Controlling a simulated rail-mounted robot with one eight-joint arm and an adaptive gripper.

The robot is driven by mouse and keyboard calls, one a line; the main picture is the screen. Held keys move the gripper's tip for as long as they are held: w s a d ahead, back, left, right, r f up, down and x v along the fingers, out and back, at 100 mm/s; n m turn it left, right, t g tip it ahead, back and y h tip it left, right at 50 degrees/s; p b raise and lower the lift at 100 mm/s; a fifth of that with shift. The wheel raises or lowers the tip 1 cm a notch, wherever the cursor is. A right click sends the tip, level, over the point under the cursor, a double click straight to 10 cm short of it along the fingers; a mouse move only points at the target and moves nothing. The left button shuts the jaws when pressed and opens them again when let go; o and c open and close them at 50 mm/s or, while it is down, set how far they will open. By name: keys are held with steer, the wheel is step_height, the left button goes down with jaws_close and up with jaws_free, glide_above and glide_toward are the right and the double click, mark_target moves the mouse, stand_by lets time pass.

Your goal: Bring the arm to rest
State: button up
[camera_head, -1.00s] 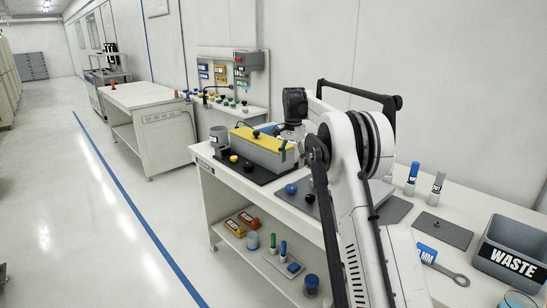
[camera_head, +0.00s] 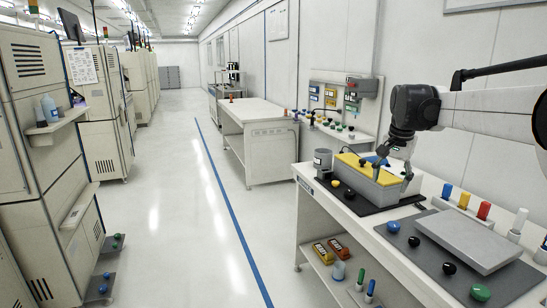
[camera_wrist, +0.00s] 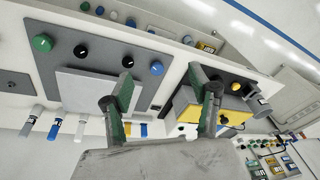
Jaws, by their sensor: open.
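My gripper (camera_head: 394,163) hangs from the arm above the bench (camera_head: 345,215), near the right end of the grey box with a yellow top (camera_head: 365,167). In the wrist view my gripper (camera_wrist: 165,85) has its two green-edged fingers spread wide, with nothing between them. The yellow-topped box (camera_wrist: 190,106) lies behind the right finger there, and a pale plate (camera_wrist: 85,88) on a grey mat lies behind the left finger. My arm comes in from the right edge in the head view. Whether a fingertip touches the box is unclear.
Knobs and coloured cylinders (camera_head: 484,210) stand around the pale plate (camera_head: 470,238). A grey mug (camera_head: 323,160) stands left of the box. Machines (camera_head: 45,120) line the left, and the aisle floor is clear.

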steer(key=s+a+r+n+t, duration=0.1)
steer(key=s+a+r+n, duration=0.1)
steer(key=s+a, duration=0.5)
steer(key=s+a+f+n+t, duration=0.1)
steer(key=s+a+f+n, duration=0.1)
steer(key=s, duration=0.7)
steer(key=s+a+f+n+t, duration=0.1)
steer(key=s+f, duration=0.4)
steer(key=s, duration=0.5)
steer(key=s+a+f+n+t, duration=0.1)
steer(key=s+a+f+n, duration=0.2)
steer(key=s, duration=0.7)
steer(key=shift+a+f+t, duration=0.2)
steer(key=shift+f+t, duration=0.2)
steer(key=shift+f, duration=0.35)
steer(key=shift+s, duration=0.1)
